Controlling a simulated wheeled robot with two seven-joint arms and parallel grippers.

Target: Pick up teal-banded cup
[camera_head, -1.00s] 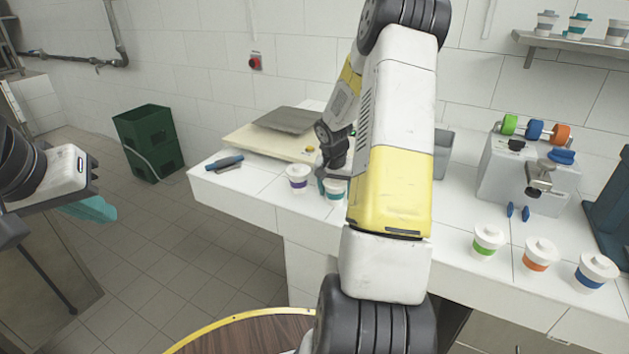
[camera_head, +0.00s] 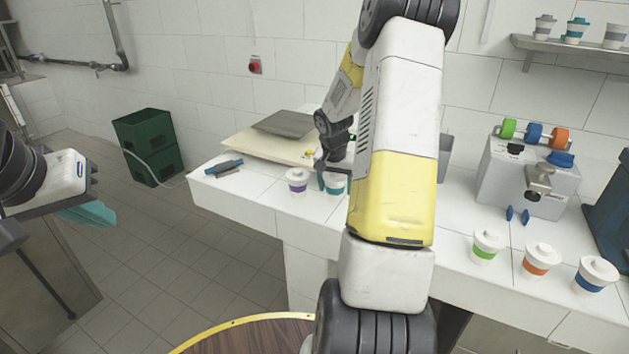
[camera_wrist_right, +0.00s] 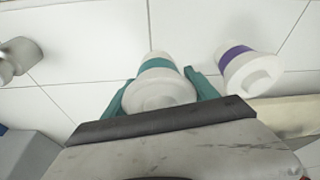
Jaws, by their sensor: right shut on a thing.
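The teal-banded cup (camera_head: 335,184), white with a white lid, is at the counter's front edge area, partly hidden by my right arm. My right gripper (camera_wrist_right: 159,78) is shut on it, with one teal finger on each side of the cup in the right wrist view (camera_wrist_right: 160,92). The cup looks upright; a small gap below it is hard to make out. My left gripper (camera_head: 88,214) hangs over the floor at the far left, away from the counter; its finger gap does not show.
A purple-banded cup (camera_head: 297,181) stands close to the left of the held cup. Green-banded (camera_head: 487,246), orange-banded (camera_head: 541,262) and blue-banded (camera_head: 595,275) cups stand at the right. Behind are a cutting board (camera_head: 250,145) and a filler machine (camera_head: 525,180).

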